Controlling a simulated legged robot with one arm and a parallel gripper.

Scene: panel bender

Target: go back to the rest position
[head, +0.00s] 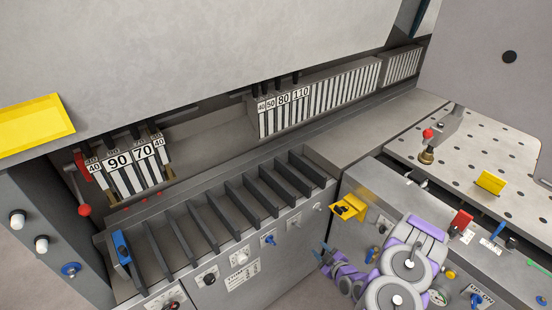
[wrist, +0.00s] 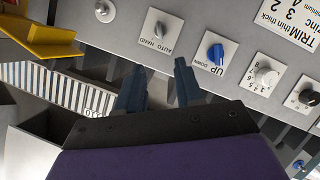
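My gripper (wrist: 159,67) shows in the wrist view with its two dark blue fingers apart and nothing between them. In the wrist view it points at a grey control panel (wrist: 120,25), with the AUTO/HAND switch (wrist: 159,27) and the blue UP/DOWN knob (wrist: 216,53) beyond the fingertips. I cannot tell whether it touches the panel. In the head view my gripper (head: 319,252) is at the lower right of centre, in front of the machine's front corner. My purple and grey arm is partly folded there.
A slotted rack (head: 235,215) runs along the machine front. A yellow bracket (head: 348,206) juts out near my gripper. Numbered tool segments (head: 320,100) stand behind. A perforated table (head: 485,160) is at the right, with a red-topped clamp (head: 428,145).

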